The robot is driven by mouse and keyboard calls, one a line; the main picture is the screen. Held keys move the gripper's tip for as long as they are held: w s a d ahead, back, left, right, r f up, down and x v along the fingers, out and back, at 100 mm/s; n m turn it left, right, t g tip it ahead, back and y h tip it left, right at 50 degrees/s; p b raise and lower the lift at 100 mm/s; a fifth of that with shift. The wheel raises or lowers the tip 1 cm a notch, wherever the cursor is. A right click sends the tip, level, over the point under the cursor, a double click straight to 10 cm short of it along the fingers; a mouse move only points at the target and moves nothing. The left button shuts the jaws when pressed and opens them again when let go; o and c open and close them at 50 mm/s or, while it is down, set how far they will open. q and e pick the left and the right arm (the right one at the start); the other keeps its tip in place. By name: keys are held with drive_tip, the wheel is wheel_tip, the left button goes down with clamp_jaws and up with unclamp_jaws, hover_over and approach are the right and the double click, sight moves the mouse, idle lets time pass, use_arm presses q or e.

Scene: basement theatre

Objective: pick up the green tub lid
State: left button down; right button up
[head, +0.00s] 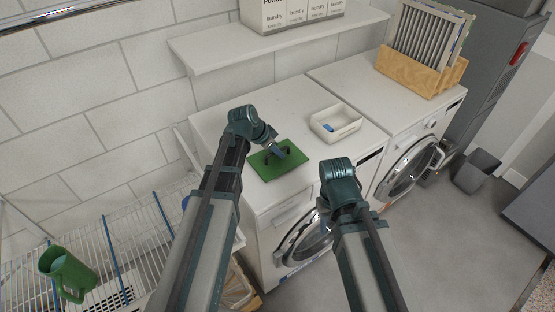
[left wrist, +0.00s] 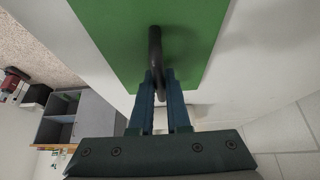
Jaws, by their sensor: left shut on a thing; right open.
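The green tub lid (head: 266,171) is a flat green panel with a dark arched handle, over the top of the left white washing machine. Whether it touches the top I cannot tell. It fills the upper middle of the left wrist view (left wrist: 195,30), with its handle (left wrist: 155,45) running down between my fingers. My left gripper (head: 281,152) is shut on that handle; its fingers also show in the left wrist view (left wrist: 159,85). My right gripper (head: 325,203) is open in front of the machines, apart from the lid, its fingers mostly hidden behind its wrist.
A white bin (head: 337,123) with a blue item inside stands right of the lid. A wooden rack (head: 420,73) holds filter panels at the back right. A shelf (head: 270,40) hangs above. A green jug (head: 66,272) sits on a wire rack at lower left.

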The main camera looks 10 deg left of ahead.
use_arm(q)
drive_tip(key=shift+r, duration=0.15)
idle(0.3)
wheel_tip(320, 180, up, 10)
drive_tip(key=p, duration=1)
drive_tip(key=shift+d, duration=0.1)
